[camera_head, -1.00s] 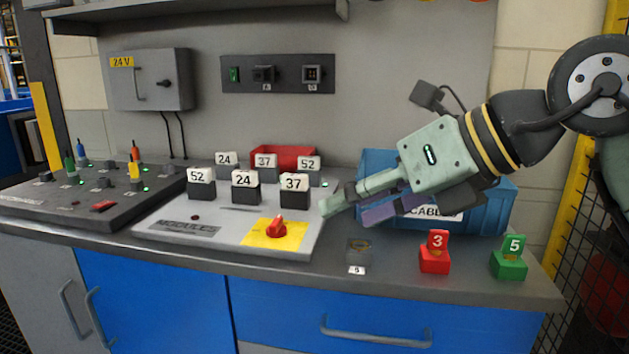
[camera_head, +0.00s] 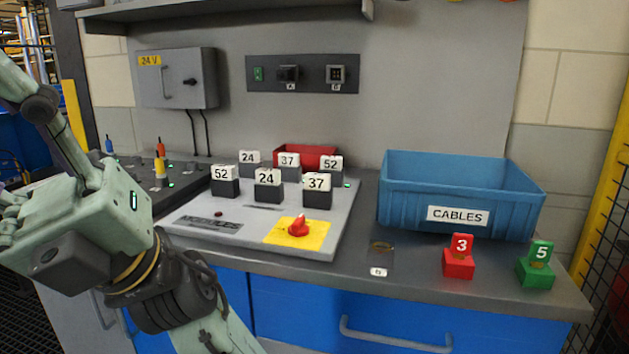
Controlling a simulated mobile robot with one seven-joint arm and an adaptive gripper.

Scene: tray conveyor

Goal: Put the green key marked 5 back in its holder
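The green tag marked 5 (camera_head: 541,252) stands upright on a green block (camera_head: 535,274) at the right end of the bench. A small dull yellow part shows at its foot. I cannot tell whether tag and block are one piece. A flat grey piece (camera_head: 381,258) with a yellowish ring lies left of the red block; its small white label is hard to read. My gripper's light green body (camera_head: 85,225) is at the left edge, near the camera and far from the green tag. Its fingertips are not clearly seen, so open or shut cannot be told.
A red block (camera_head: 458,268) with tag 3 stands left of the green one. A blue CABLES bin (camera_head: 455,190) stands behind. The MODULES panel (camera_head: 215,222) holds numbered blocks and a red knob (camera_head: 298,226). The bench's front edge is close to the keys.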

